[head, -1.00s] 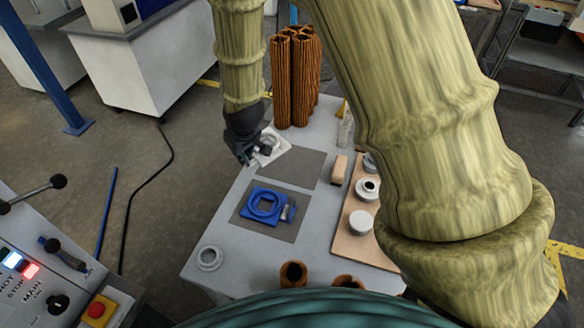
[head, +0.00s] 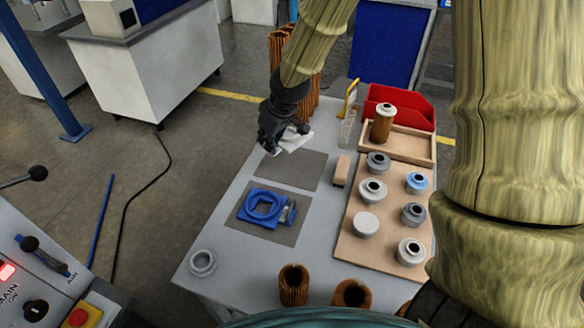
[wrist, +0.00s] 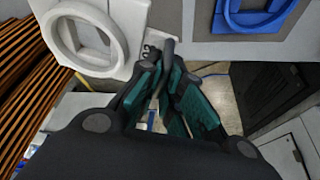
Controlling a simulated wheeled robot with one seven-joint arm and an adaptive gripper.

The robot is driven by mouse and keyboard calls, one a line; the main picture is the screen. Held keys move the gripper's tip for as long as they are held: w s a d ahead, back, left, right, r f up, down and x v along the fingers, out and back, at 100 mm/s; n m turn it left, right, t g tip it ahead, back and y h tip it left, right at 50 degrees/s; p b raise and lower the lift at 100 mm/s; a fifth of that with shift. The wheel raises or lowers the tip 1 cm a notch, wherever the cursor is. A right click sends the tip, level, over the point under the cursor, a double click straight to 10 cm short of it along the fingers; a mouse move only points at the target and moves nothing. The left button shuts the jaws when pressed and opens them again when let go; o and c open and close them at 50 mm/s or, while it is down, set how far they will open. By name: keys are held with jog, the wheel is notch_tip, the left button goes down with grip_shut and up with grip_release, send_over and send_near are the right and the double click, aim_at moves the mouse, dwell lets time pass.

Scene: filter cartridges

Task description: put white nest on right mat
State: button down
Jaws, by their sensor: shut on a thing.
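The white nest (head: 296,143), a pale plate with a raised ring, hangs from my gripper (head: 277,148). In the wrist view the nest (wrist: 113,58) fills the upper left, and my gripper (wrist: 168,62) is shut on a small part at its edge. In the head view the nest is beyond the back edge of the farther grey mat (head: 290,170), which is bare and lies slightly further right. My fingers partly hide the nest. The nearer grey mat (head: 285,237) carries a blue nest (head: 264,204) with a ring and a small clip.
Brown pleated cylinders (head: 277,50) stand behind my gripper. A wooden block (head: 341,170) lies right of the farther mat, beside a board (head: 352,240) of several caps. A red bin (head: 398,96) is behind. A white ring (head: 202,263) lies at the front left.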

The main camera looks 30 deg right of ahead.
jog(key=shift+d, duration=0.3)
jog(key=shift+f, duration=0.25)
jog(key=shift+f+b, duration=0.35)
jog(key=shift+f, duration=4.35)
jog(key=shift+f, duration=0.1)
jog(key=c, duration=1.6)
grip_release()
jog(key=shift+o, duration=0.2)
jog(key=shift+p+v, duration=0.35)
jog(key=shift+v, duration=5.8)
